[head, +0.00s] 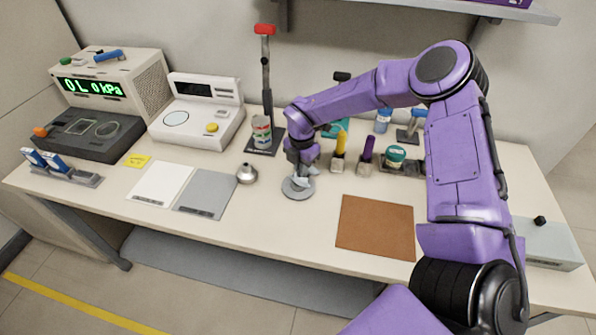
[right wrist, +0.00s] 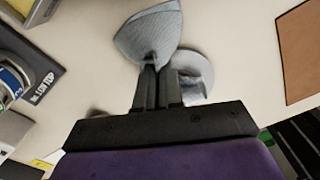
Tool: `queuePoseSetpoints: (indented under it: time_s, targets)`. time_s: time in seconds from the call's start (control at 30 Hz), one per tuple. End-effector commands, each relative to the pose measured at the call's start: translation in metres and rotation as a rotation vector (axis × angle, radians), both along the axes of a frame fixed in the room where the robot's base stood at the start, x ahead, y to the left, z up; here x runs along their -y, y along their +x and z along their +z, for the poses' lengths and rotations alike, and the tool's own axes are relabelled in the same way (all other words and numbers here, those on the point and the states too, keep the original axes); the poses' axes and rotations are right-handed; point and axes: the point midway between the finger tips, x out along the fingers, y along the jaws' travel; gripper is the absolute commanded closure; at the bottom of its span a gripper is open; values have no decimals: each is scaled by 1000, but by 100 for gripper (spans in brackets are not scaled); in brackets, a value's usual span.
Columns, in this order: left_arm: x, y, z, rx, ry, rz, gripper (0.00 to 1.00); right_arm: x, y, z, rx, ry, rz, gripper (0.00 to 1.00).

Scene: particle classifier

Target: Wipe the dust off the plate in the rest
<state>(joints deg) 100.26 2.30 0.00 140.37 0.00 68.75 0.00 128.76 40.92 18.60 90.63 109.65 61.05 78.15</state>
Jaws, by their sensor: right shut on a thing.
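My right gripper (head: 301,172) points down over the middle of the table and is shut on a grey ridged, fan-shaped piece (right wrist: 150,35), which looks like a folded cloth. A grey round piece (head: 297,190) lies on the table under the gripper. It also shows partly behind the fingers (right wrist: 158,88) in the right wrist view (right wrist: 205,72). I cannot tell whether this round piece is the plate, its rest or both, and dust on it is too small to see. Whether the held piece touches it is unclear. My left gripper is out of view.
Left of the gripper are a small metal funnel-like piece (head: 247,174), a grey mat (head: 207,193) and a white mat (head: 160,184). A stand with a red top (head: 264,30) rises behind. Yellow- and purple-handled tools (head: 366,150) stand close right. A brown mat (head: 375,227) lies in front right.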

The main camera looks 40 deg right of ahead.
Motion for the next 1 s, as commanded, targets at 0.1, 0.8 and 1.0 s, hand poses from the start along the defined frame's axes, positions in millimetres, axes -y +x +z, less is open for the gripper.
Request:
queuePoseSetpoints:
  time_s: [0.1,0.8,1.0]
  targets:
    - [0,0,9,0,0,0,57,-2,2,21,4,1,2,100]
    - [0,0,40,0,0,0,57,-7,4,100,1,1,12,100]
    - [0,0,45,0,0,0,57,-8,4,110,0,1,13,100]
